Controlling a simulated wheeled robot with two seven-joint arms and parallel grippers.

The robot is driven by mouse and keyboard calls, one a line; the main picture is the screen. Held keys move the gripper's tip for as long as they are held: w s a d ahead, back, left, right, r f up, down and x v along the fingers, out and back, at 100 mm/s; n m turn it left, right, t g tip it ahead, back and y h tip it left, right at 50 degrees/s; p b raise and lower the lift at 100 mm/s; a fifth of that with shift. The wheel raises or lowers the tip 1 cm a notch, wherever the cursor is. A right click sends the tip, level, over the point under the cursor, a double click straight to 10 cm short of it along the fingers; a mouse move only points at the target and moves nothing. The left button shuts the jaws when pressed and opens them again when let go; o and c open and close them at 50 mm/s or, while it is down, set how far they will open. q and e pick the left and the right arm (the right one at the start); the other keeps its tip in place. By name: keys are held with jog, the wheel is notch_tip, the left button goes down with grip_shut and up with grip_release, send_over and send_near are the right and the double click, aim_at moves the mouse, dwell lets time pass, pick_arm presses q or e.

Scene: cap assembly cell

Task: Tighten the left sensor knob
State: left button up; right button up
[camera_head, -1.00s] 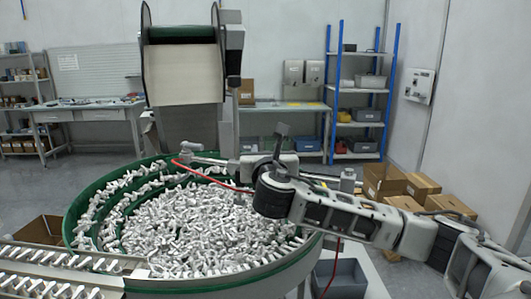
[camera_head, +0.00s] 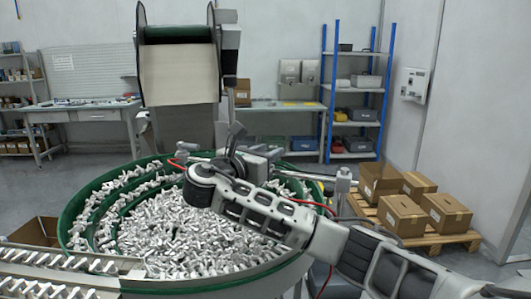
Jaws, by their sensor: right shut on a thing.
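My right gripper (camera_head: 213,161) reaches over the back rim of the round green bowl feeder (camera_head: 72,215), beside the left sensor (camera_head: 188,148), a small grey fitting with a red cable. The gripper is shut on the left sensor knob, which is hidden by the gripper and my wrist. The fingertips are small and partly covered, so the exact hold on the knob cannot be made out. My left gripper is not in view.
The bowl holds many loose metallic parts (camera_head: 180,235). A feed track (camera_head: 60,262) runs at lower left, and a hopper (camera_head: 180,70) stands behind the bowl. A metal post (camera_head: 344,180) rises at the bowl's right. Cardboard boxes (camera_head: 403,215) sit on a pallet at right.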

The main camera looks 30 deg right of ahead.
jog(key=shift+m+g, duration=0.3)
jog(key=shift+g, duration=0.1)
jog(key=o, duration=1)
jog(key=shift+c, duration=0.2)
